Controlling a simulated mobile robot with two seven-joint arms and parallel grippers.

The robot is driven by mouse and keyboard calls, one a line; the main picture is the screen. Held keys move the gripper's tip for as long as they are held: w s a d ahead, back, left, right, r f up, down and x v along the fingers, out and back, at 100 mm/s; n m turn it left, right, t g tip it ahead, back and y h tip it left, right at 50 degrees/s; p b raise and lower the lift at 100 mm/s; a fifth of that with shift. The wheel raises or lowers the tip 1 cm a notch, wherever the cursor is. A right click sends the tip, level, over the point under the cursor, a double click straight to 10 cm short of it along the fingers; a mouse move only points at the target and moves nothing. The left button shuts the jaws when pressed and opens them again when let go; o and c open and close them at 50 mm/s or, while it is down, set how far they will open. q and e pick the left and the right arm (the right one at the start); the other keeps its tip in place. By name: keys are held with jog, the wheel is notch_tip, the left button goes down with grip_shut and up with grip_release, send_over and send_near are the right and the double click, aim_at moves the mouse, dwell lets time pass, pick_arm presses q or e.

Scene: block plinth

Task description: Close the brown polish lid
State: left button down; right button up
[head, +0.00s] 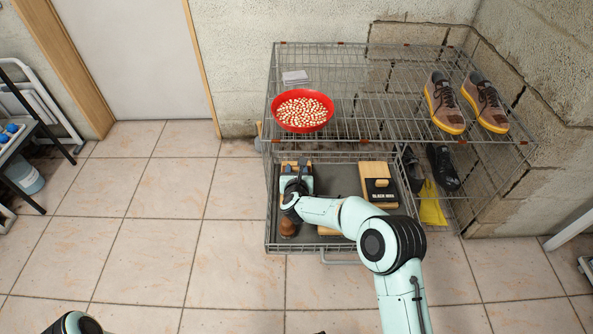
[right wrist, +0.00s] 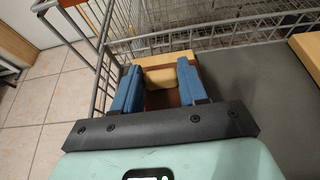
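The brown polish box (right wrist: 178,61) shows in the right wrist view as a pale wooden edge with a brown surface and a tan block (right wrist: 165,78). In the head view a wooden edge of it (head: 297,164) shows at the drawer's back left, mostly hidden by my gripper. My right gripper (head: 295,165) is over it. In the right wrist view its two blue fingers (right wrist: 158,80) stand apart, one on each side of the tan block. I cannot tell whether they touch the box, nor how its lid stands. My left gripper is out of view.
The wire drawer (head: 268,225) is pulled out below a wire shelf. A wooden black wax box (head: 380,190) lies right of my gripper. A brown item (head: 288,228) lies in front of it. A red bowl (head: 303,110) and shoes (head: 444,103) stand on the shelf above.

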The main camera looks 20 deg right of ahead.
grip_shut()
jog(key=shift+s+a, duration=0.2)
jog(key=shift+s, duration=0.5)
jog(key=shift+s+a, duration=0.2)
jog(key=shift+s, duration=0.5)
jog(key=o, duration=1.2)
grip_release()
jog(key=shift+c, duration=0.2)
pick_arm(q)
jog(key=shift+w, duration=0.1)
pick_arm(e)
jog(key=shift+s, duration=0.1)
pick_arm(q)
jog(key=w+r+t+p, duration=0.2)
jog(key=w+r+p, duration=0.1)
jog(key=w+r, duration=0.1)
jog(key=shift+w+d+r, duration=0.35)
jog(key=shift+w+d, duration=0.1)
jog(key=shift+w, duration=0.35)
pick_arm(e)
jog(key=v, duration=1.3)
jog(key=shift+s+r, duration=0.1)
